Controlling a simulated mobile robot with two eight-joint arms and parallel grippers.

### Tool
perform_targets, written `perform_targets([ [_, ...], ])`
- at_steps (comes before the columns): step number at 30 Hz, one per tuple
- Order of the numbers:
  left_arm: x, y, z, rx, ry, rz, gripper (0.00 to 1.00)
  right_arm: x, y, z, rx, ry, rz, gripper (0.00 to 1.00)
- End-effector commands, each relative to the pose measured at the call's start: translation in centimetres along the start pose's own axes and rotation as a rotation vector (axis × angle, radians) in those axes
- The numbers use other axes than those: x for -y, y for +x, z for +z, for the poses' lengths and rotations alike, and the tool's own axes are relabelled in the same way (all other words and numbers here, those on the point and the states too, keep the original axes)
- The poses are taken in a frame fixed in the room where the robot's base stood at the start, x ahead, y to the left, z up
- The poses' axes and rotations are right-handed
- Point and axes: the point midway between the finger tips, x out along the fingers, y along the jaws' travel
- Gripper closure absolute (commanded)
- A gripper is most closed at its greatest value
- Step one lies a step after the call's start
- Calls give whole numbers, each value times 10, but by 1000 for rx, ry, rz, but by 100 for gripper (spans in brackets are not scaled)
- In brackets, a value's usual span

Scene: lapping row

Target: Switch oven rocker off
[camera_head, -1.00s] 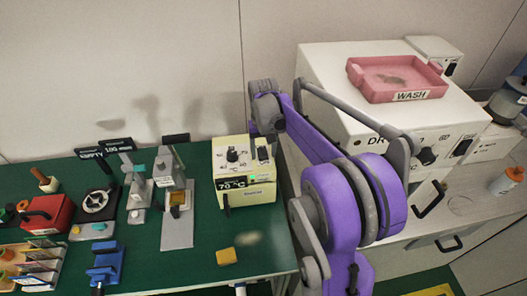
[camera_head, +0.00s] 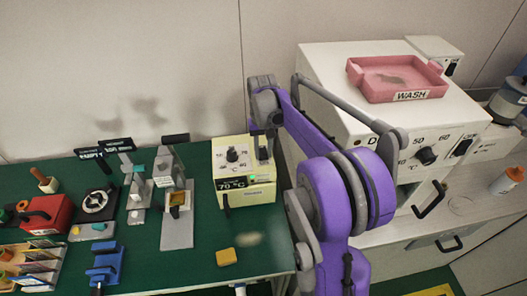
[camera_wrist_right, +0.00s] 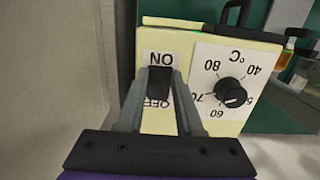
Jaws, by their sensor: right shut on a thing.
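A cream heater box (camera_head: 235,197) stands on the green bench with a dial (camera_head: 232,154), a "70 °C" display (camera_head: 231,184) and a small green light. It also shows in the right wrist view (camera_wrist_right: 262,128), where its black rocker (camera_wrist_right: 158,84) lies between an upside-down "ON" label above and "OFF" below. My right gripper (camera_wrist_right: 163,72) is shut on the rocker, one finger on each side; the tips partly hide the "OFF" label. In the head view the right gripper (camera_head: 264,146) is at the box's upper right. My left gripper is out of view.
A white drying oven (camera_head: 340,75) at right carries its own dial (camera_head: 427,156), rocker (camera_head: 462,147) and a pink wash tray (camera_head: 440,70). Lapping tools and a red box (camera_head: 45,214) fill the bench left of the heater. A yellow block (camera_head: 226,257) lies in front.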

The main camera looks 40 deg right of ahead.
Motion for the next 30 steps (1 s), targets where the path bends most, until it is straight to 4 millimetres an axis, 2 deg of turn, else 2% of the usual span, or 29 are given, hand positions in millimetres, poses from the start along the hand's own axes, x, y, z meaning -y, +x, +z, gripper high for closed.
perform_targets([
  [7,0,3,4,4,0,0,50,0,-2,-6,158,0,0,100],
  [18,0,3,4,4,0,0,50,0,-3,-5,184,0,-1,100],
  [19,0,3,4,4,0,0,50,0,-3,-5,184,0,0,62],
  [21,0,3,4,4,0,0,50,0,-3,-5,184,0,0,49],
  [24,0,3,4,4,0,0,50,0,-3,-5,184,0,0,35],
  [30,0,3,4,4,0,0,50,0,-3,-5,183,0,0,35],
])
